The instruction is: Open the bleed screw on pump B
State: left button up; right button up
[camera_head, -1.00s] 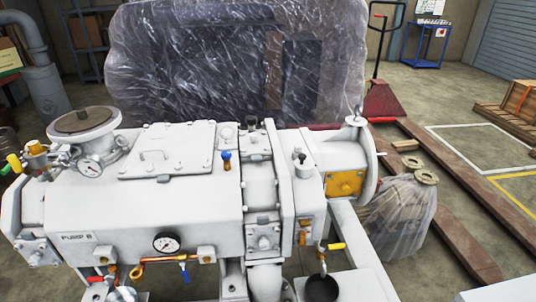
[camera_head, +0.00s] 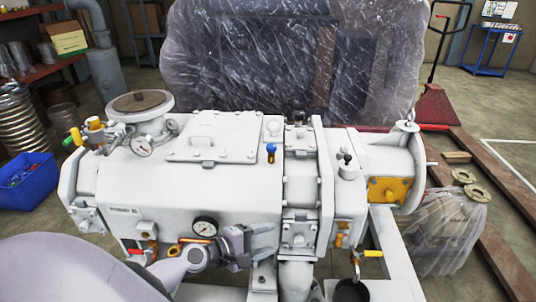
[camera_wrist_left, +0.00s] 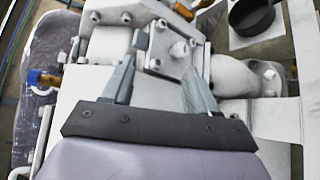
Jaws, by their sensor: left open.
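The white pump (camera_head: 150,190) fills the middle of the head view, with a small nameplate (camera_head: 124,210) on its front left. The nameplate text is too small to read now. A blue-capped brass fitting (camera_head: 271,152) stands on top of the pump; a blue and brass fitting (camera_wrist_left: 45,78) also shows at the left of the wrist view. I cannot tell which part is the bleed screw. My left gripper (camera_head: 262,243) is in front of the pump's lower front, partly hiding the pipework. In the wrist view its fingers (camera_wrist_left: 160,62) are spread and empty, facing a bolted square flange (camera_wrist_left: 172,50).
A pressure gauge (camera_head: 205,227) and an orange-brown pipe lie close to my left wrist. A yellow-handled valve (camera_head: 372,254) is at the lower right. A plastic-wrapped crate (camera_head: 290,70) stands behind the pump. A blue bin (camera_head: 24,180) sits at the left.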

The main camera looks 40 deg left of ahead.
pick_arm(q)
jog(key=w+a+r+n+t, duration=0.2)
jog(key=w+a+r+n, duration=0.4)
jog(key=a+r+n, duration=0.15)
jog(key=n+t+y, duration=0.2)
jog(key=n, duration=0.6)
send_near(267, 149)
jog(key=x, duration=0.3)
jog(key=shift+a+f, duration=0.1)
jog(key=shift+f, duration=0.1)
jog(key=shift+x, duration=3.5)
jog(key=shift+r, duration=0.15)
jog(key=c, duration=1.1)
